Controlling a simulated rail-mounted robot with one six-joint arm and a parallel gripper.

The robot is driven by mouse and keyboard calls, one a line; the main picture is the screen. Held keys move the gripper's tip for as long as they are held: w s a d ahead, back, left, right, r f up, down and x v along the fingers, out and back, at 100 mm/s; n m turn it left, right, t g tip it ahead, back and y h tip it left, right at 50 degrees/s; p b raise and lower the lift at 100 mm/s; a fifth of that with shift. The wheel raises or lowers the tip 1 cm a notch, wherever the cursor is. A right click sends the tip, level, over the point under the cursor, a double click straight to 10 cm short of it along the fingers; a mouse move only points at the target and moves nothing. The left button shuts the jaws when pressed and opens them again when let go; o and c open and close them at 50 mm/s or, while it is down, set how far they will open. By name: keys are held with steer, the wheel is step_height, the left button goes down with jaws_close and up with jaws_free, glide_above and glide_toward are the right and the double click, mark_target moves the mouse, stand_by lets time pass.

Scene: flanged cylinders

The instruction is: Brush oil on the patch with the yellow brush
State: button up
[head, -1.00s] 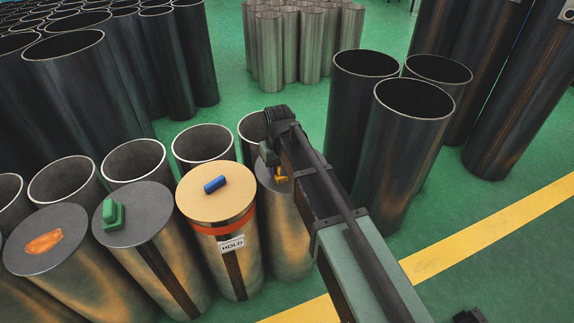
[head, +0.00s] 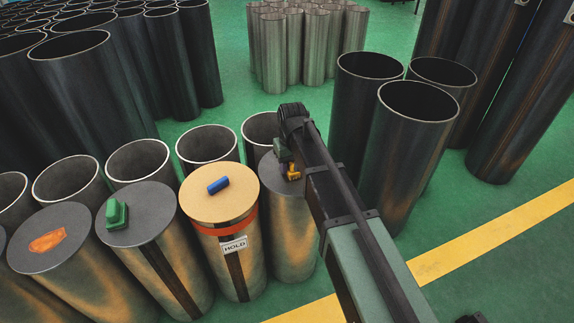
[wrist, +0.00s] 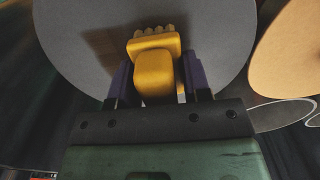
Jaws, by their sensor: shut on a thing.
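The yellow brush (wrist: 155,72) is between the fingers of my gripper (wrist: 158,82) in the wrist view, over a round grey cylinder top (wrist: 85,55). My gripper is shut on it. In the head view the yellow brush (head: 293,172) shows partly beside my arm, at the right grey-topped cylinder (head: 285,215). I cannot tell whether the brush touches that top.
A green block (head: 117,214) stands on another grey top. A blue block (head: 218,185) lies on the tan top with an orange band and a HOLD sign (head: 234,246). Open dark cylinders (head: 205,145) stand behind this row, and more (head: 412,115) at right.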

mark_target(280, 175)
steer(key=shift+w+d, duration=0.4)
steer(key=shift+d, duration=0.7)
steer(key=shift+w+d, duration=0.4)
steer(key=shift+d, duration=0.75)
steer(key=shift+w+d, duration=0.4)
steer(key=shift+d, duration=0.7)
steer(key=shift+r, duration=0.15)
steer(key=shift+s+a, duration=0.25)
steer(key=shift+a, duration=0.45)
steer(key=shift+s+a, duration=0.25)
steer(key=shift+a, duration=0.45)
steer(key=shift+s+a, duration=0.4)
steer(key=shift+a, duration=0.8)
steer(key=shift+s+a, duration=0.45)
steer(key=shift+a, duration=0.75)
steer(key=shift+s+a, duration=0.4)
steer(key=shift+a, duration=0.8)
step_height(280, 175, up, 6)
steer(key=p, duration=0.6)
step_height(280, 175, up, 3)
steer(key=p, duration=0.3)
